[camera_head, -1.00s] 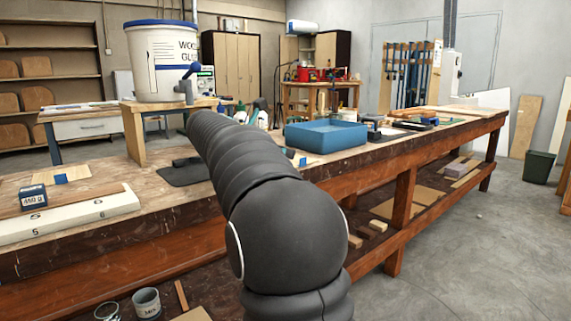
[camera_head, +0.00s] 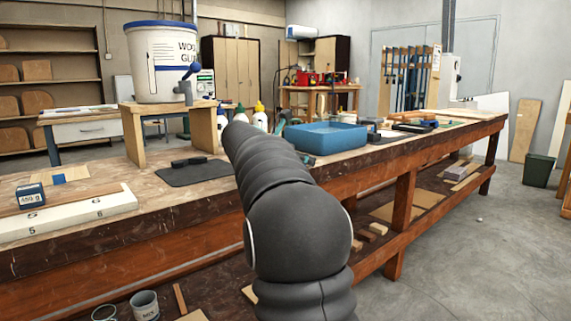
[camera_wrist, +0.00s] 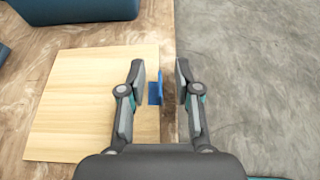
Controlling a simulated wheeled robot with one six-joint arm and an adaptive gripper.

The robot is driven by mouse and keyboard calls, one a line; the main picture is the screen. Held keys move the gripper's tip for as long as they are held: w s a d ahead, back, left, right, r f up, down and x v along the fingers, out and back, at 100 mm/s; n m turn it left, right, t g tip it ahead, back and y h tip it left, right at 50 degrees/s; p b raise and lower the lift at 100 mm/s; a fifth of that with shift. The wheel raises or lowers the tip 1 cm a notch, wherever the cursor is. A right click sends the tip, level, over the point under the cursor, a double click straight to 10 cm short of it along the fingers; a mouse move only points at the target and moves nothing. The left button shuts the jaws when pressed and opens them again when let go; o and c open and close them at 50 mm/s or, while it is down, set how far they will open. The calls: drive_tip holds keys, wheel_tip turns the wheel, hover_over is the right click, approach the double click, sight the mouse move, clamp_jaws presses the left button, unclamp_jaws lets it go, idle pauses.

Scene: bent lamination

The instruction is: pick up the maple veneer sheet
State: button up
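A pale wood sheet (camera_wrist: 88,105), which looks like the maple veneer, lies flat on the bench near its front edge in the wrist view. A blue tab (camera_wrist: 155,92) sits at the sheet's right edge, part of it standing up. My gripper (camera_wrist: 160,69) is open and empty. Its left finger is over the sheet and its right finger is past the sheet's edge, with the blue tab between them. I cannot tell the height of the fingers above the bench. In the head view my arm hides the gripper and most or all of this sheet.
A blue tray (camera_head: 326,137) stands just beyond the sheet. White bottles (camera_head: 260,117), a dark mat (camera_head: 194,172) and a wooden stand with a glue bucket (camera_head: 160,62) are to the left. The floor (camera_wrist: 255,90) is clear beyond the bench edge.

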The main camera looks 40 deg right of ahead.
clamp_jaws()
drive_tip(key=shift+r, duration=0.15)
